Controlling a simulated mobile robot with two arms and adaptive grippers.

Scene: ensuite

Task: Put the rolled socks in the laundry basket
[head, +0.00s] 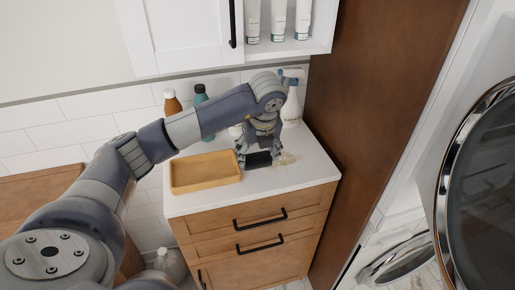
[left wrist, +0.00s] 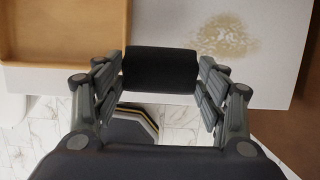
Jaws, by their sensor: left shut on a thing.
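The rolled socks (left wrist: 160,70) are a black roll, held between the two fingers of my left gripper (left wrist: 161,80) in the left wrist view. In the head view, the dark socks (head: 258,159) and my left gripper (head: 259,153) are at the white countertop, just right of a tan tray. I cannot tell whether the socks touch the counter. My right gripper is not in view. I cannot make out a laundry basket in either view.
The tan tray (head: 205,171) stands on the countertop (head: 310,170). A pale brown speckled patch (left wrist: 225,36) lies right of the socks. Bottles, including a white spray bottle (head: 292,106), stand behind. A brown panel (head: 375,90) rises at the right, with a front-loading machine (head: 490,170) beyond.

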